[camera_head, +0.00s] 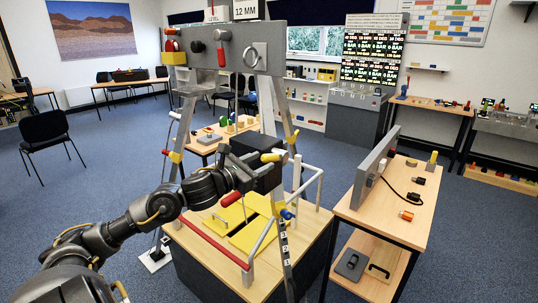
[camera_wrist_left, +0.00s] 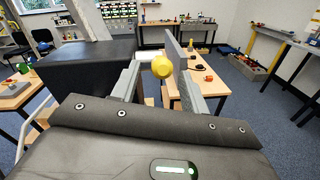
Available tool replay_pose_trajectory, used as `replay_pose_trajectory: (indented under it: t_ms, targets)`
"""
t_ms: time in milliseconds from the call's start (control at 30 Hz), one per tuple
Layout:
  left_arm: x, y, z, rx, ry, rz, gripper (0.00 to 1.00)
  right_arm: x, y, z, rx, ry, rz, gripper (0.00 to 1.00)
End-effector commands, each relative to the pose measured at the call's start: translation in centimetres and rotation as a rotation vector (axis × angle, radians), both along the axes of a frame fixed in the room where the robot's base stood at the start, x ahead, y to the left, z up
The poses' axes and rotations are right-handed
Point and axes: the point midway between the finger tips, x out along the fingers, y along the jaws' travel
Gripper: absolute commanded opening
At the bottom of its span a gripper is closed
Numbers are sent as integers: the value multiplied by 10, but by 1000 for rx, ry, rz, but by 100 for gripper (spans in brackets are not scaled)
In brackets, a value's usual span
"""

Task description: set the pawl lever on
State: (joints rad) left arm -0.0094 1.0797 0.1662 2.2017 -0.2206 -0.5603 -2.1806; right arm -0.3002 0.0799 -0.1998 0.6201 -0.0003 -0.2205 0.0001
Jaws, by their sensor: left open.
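My left gripper (camera_head: 276,160) is in front of the grey rig frame, over the wooden platform, its jaws apart. A yellow handle (camera_head: 270,157) shows at its jaws. In the left wrist view, a round yellow knob end (camera_wrist_left: 161,67) appears between the two grey fingers of this gripper (camera_wrist_left: 157,82), with gaps on both sides. This yellow handle looks like the pawl lever, but no label on it is readable. The mount of the handle is hidden behind my gripper. My right gripper is not in the views.
The rig's grey crossbeam (camera_head: 225,48) carries dark knobs and a ring. A red bar (camera_head: 214,244) and white rails edge the platform (camera_head: 205,262). A wooden side bench (camera_head: 400,225) with an upright grey panel stands to the right.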

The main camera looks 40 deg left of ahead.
Motion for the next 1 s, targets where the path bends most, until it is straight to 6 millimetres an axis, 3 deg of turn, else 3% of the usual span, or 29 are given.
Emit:
replay_pose_trajectory:
  t_ms: [300, 733, 1000]
  targets:
    - [35, -3, 3, -2, -2, 0, 45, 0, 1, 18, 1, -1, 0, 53]
    - [42, -4, 0, 1, 1, -3, 45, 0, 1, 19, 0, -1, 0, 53]
    - [42, -4, 0, 0, 0, -2, 9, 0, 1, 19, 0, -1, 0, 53]
